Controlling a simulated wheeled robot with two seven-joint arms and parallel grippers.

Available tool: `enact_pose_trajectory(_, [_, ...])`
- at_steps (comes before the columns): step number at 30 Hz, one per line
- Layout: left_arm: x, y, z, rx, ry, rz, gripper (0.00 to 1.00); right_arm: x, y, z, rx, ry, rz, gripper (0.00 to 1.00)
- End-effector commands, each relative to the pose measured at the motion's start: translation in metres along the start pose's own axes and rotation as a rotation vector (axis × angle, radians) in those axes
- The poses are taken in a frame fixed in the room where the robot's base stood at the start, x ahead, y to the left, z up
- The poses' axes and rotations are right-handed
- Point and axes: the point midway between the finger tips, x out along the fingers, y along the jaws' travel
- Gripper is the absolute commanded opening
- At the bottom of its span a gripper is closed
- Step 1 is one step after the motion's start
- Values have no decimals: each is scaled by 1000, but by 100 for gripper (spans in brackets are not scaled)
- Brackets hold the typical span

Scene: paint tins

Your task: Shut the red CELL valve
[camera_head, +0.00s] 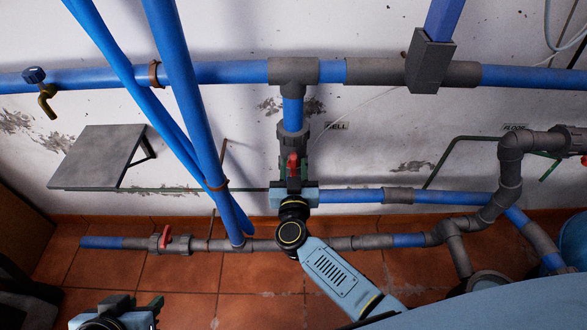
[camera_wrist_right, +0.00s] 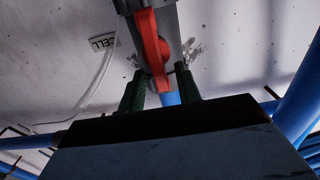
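The red CELL valve handle (camera_head: 292,162) sits on a grey valve body on the vertical pipe below the T-joint in the head view. It points down, roughly along the pipe. The CELL label (camera_head: 338,126) is on the wall to its right and also shows in the wrist view (camera_wrist_right: 103,43). My right gripper (camera_head: 293,176) is at the handle from below. In the wrist view its two dark green fingers (camera_wrist_right: 160,88) stand apart, with the lower end of the red handle (camera_wrist_right: 152,45) between them and gaps visible. My left gripper (camera_head: 136,305) is open and empty at the bottom left.
Another red-handled valve (camera_head: 166,238) is on the low pipe at left. Slanting blue pipes (camera_head: 185,80) stand left of my right gripper. A grey wall shelf (camera_head: 98,156) and brass tap (camera_head: 46,100) are further left.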

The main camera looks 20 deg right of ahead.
Motion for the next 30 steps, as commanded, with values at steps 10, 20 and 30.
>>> enact_pose_trajectory(10, [1,1,-7,1,36,3,36,4,0,-1,0,1,0,33])
enact_pose_trajectory(20, [1,1,-6,1,34,2,36,4,0,0,0,1,1,0])
enact_pose_trajectory(30, [0,1,-4,1,18,2,36,3,1,0,29,-1,1,0])
